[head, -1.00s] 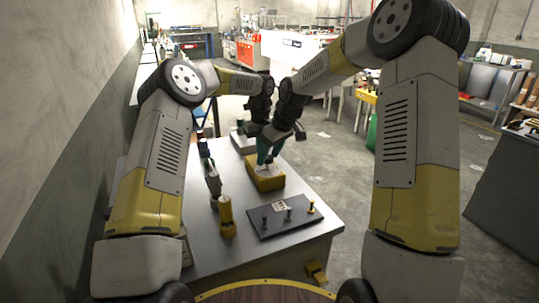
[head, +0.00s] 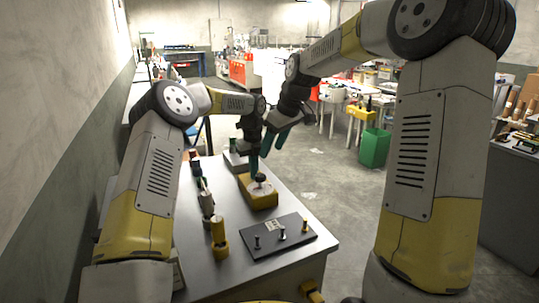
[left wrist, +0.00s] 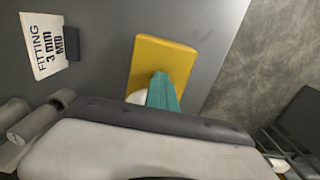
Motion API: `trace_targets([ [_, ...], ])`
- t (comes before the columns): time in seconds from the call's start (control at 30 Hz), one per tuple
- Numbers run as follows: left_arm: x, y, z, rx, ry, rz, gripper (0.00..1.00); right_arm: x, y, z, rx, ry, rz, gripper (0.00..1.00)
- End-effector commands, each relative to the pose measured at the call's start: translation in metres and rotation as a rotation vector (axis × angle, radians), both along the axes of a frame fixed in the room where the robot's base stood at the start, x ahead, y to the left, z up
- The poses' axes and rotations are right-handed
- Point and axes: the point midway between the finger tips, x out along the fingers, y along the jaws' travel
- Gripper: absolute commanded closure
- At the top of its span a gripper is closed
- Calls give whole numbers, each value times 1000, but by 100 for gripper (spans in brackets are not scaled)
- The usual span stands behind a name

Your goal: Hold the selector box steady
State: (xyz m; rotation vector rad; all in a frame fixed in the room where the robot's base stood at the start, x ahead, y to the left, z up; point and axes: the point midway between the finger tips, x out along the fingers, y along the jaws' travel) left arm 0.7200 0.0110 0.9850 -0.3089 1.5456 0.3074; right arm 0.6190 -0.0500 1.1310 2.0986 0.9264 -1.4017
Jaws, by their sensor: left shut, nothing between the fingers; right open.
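The selector box (head: 262,200) is a yellow block on the grey table, with a pale round dial and a dark knob (head: 260,177) on top. In the left wrist view the yellow box (left wrist: 170,56) shows with part of its pale dial (left wrist: 136,97). My left gripper (head: 254,177) is shut, its teal fingers pointing down at the box top beside the knob. Its fingers (left wrist: 164,90) cover part of the box in the left wrist view; I cannot tell whether they touch it. My right gripper (head: 276,143) is open and empty, above and right of the box.
A dark board (head: 263,252) with several upright pegs lies in front of the box. A yellow cylinder (head: 218,232) and other upright items stand left of it. A "FITTING 3 mm" card (left wrist: 43,46) shows in the left wrist view. A green bin (head: 375,148) stands beyond the table.

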Motion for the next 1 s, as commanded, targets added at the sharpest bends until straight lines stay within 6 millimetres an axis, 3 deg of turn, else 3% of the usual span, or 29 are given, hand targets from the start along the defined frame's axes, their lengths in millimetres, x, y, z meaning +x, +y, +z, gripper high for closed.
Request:
trace_targets([
  [0.03,-2,2,-7,5,12,-1,100,0,0,1,0,0,0,45],
  [0.53,-2,2,-5,5,12,0,100,0,0,2,0,0,0,45],
  [1.0,0,0,34,2,3,0,100,0,0,2,0,0,0,45],
])
